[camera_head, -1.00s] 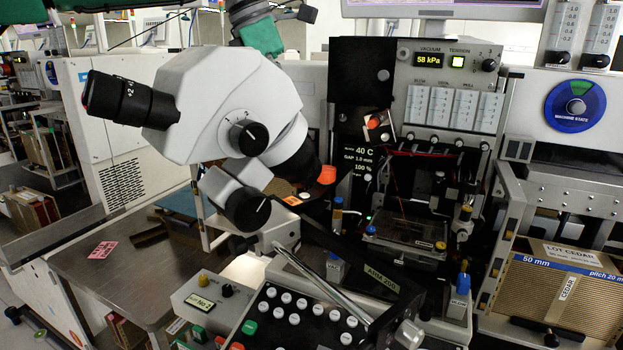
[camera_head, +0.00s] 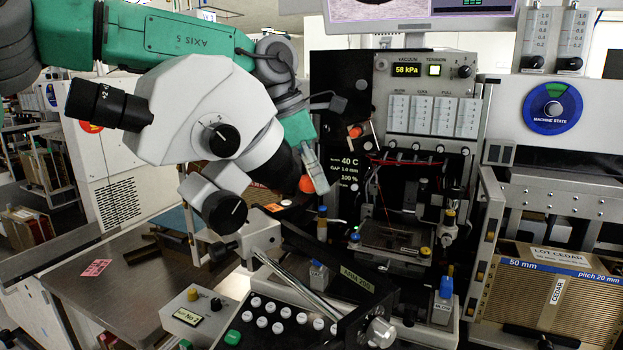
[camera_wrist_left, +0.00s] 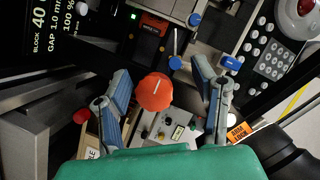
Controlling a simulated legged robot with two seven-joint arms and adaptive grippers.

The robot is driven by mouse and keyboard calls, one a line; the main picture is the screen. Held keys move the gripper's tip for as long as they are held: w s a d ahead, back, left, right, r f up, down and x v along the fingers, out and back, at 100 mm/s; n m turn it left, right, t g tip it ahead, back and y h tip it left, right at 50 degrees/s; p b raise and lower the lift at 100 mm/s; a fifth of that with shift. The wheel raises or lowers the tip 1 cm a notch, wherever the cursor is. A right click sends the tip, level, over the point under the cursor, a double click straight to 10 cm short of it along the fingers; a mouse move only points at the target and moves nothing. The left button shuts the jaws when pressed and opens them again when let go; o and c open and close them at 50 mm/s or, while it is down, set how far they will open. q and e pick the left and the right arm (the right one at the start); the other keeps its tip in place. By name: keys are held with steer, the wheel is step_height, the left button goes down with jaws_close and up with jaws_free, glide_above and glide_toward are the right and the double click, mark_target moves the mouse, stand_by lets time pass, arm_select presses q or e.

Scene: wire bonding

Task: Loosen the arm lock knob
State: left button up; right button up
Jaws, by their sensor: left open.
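An orange-red round knob (camera_head: 306,184) shows at the lower end of the microscope in the head view, partly hidden. In the left wrist view an orange-red knob (camera_wrist_left: 155,93) with a white pointer line sits between my fingers, apparently the same one. My left gripper (camera_head: 314,168) points down beside the microscope's black lower end. It also shows in the left wrist view (camera_wrist_left: 162,76), open, with one finger on each side of the knob and visible gaps. In the head view the microscope hides part of the gripper. My right gripper is not in view.
The white microscope (camera_head: 208,105) stands close to my left arm. A control box (camera_head: 350,290) with a silver lever lies below, and a bonder stage (camera_head: 390,235) is to the right. A smaller red knob (camera_head: 355,131) is on the dark panel behind the gripper.

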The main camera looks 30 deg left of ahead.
arm_select(q)
steer(key=shift+d, duration=0.2)
steer(key=c, duration=0.4)
steer(key=shift+w+a+f, duration=0.15)
steer(key=shift+a+f, duration=0.05)
steer(key=shift+a, duration=0.3)
steer(key=shift+w+a+f, duration=0.1)
steer(key=shift+a+f, duration=0.05)
steer(key=shift+a, duration=0.35)
jaws_close()
steer(key=c, duration=0.7)
jaws_free()
steer(key=shift+s+a, duration=0.15)
steer(key=shift+a, duration=0.1)
steer(key=shift+s+a+r, duration=0.1)
steer(key=shift+s+r, duration=0.05)
steer(key=shift+s, duration=0.15)
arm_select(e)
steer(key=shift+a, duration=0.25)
arm_select(q)
steer(key=shift+c, duration=0.3)
